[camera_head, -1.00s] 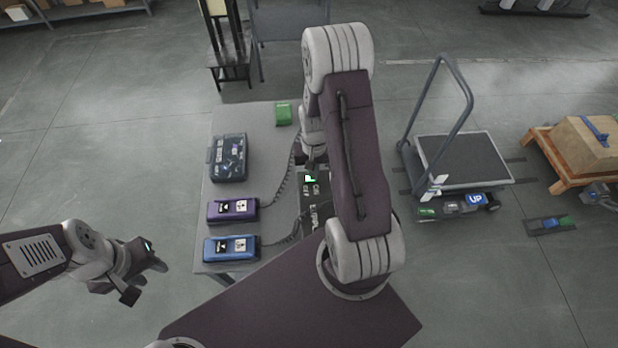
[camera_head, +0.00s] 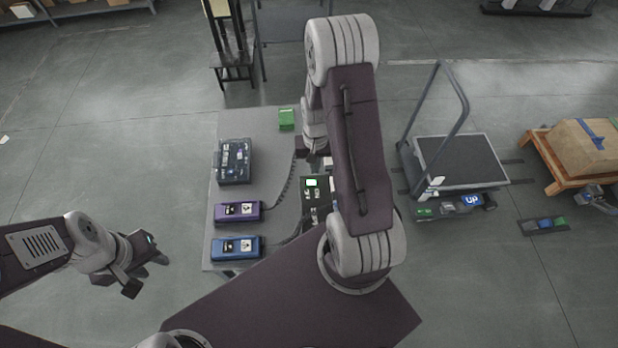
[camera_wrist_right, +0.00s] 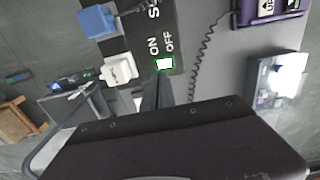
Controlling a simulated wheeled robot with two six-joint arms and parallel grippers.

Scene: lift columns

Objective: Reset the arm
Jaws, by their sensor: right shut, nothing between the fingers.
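My right arm rises in the middle of the head view and its wrist hangs over the grey table. My right gripper (camera_wrist_right: 158,92) is shut and empty in the right wrist view. Its fingers point at a black control panel (camera_wrist_right: 182,45) with ON and OFF labels and a green-lit switch (camera_wrist_right: 164,64). The lit switch (camera_head: 312,183) also shows in the head view, beside my arm. The fingertips look close to it; I cannot tell whether they touch. My left gripper (camera_head: 145,274) is open and empty at lower left, off the table.
The table (camera_head: 270,150) holds a dark clear-lidded case (camera_head: 233,161), a purple handset (camera_head: 237,212), a blue handset (camera_head: 236,247) and a green block (camera_head: 286,119). A platform cart (camera_head: 460,162) and a wooden stand with a box (camera_head: 583,147) stand right. Floor at left is clear.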

